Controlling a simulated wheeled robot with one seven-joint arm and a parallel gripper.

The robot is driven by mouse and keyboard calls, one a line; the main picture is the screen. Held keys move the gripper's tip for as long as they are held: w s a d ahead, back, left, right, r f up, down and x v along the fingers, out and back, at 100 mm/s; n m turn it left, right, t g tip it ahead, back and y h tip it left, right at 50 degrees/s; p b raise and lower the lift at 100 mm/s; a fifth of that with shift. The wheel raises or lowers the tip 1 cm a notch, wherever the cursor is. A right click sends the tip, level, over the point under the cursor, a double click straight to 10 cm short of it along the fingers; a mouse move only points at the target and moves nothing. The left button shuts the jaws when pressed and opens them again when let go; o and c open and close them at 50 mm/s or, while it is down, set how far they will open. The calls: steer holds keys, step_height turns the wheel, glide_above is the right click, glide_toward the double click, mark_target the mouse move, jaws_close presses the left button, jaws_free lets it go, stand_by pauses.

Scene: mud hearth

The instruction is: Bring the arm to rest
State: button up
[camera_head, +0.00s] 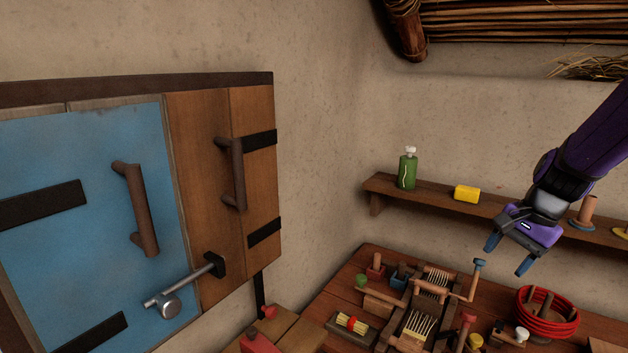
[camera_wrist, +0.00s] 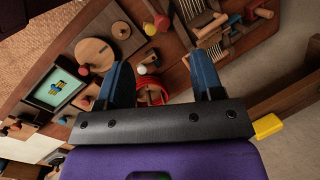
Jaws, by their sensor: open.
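My gripper (camera_head: 508,256) is at the right in the head view, held in the air above the wooden table and in front of the wall shelf. Its two blue fingers are apart with nothing between them. In the wrist view my gripper (camera_wrist: 160,85) also shows open, with a red coil partly visible below and between the fingers. My purple arm comes in from the upper right of the head view.
A wooden table (camera_head: 590,328) holds wooden devices and a red coil (camera_head: 547,318). The shelf (camera_head: 430,201) bears a green bottle (camera_head: 407,170) and a yellow block (camera_head: 467,194). A blue cupboard door (camera_head: 90,230) with a latch (camera_head: 185,286) is at left.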

steer(key=s+a+r+n+t+h, duration=0.1)
steer(key=s+r+n, duration=0.4)
steer(key=s, duration=0.5)
steer(key=s+a+r+n+t+h, duration=0.2)
steer(key=s+a+r+n, duration=0.4)
steer(key=s+r, duration=0.3)
steer(key=shift+s+r+t, duration=0.2)
steer(key=shift+s+t, duration=0.2)
steer(key=shift+s, duration=0.25)
